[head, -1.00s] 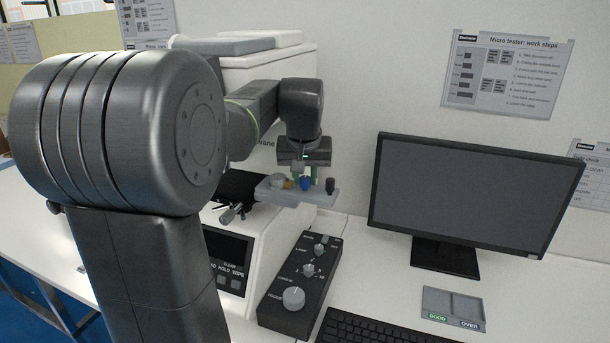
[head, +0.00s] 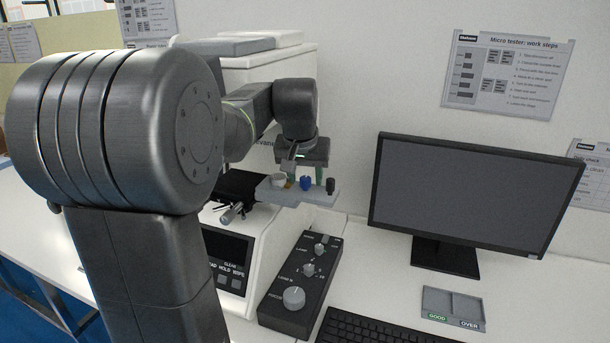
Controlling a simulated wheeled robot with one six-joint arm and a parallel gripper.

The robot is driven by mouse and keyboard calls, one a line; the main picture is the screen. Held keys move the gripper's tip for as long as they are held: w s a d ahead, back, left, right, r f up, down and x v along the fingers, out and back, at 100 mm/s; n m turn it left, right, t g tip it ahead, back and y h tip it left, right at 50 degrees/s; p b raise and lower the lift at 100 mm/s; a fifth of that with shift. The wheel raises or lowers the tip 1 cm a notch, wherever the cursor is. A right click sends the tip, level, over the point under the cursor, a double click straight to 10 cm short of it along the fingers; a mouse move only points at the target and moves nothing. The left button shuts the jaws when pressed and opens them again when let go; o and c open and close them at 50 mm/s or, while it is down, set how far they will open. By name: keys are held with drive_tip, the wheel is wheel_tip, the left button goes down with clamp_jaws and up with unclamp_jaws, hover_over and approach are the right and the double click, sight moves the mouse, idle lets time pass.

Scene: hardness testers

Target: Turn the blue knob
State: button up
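The blue knob (head: 305,184) stands on the front of a light grey stage plate (head: 290,197) on the white tester. A dark knob (head: 331,186) is to its right, and a pale round part (head: 278,181) with a small orange piece is to its left. The fingers are apart, one on each side of the knob in the picture. Whether they touch it is too small to tell.
A black control box (head: 300,285) with several grey knobs stands below the plate. A monitor (head: 470,190) is at right, with a GOOD/OVER tray (head: 452,308) and a keyboard (head: 380,330) in front. The tester body (head: 260,70) is behind my arm.

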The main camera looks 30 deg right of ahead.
drive_tip(key=v, duration=1.4)
drive_tip(key=shift+d+f, duration=0.1)
drive_tip(key=x, duration=1.3)
drive_tip(key=shift+w+f, duration=0.1)
drive_tip(key=shift+f, duration=0.2)
drive_tip(key=shift+d+f, duration=0.1)
drive_tip(key=shift+n, duration=0.4)
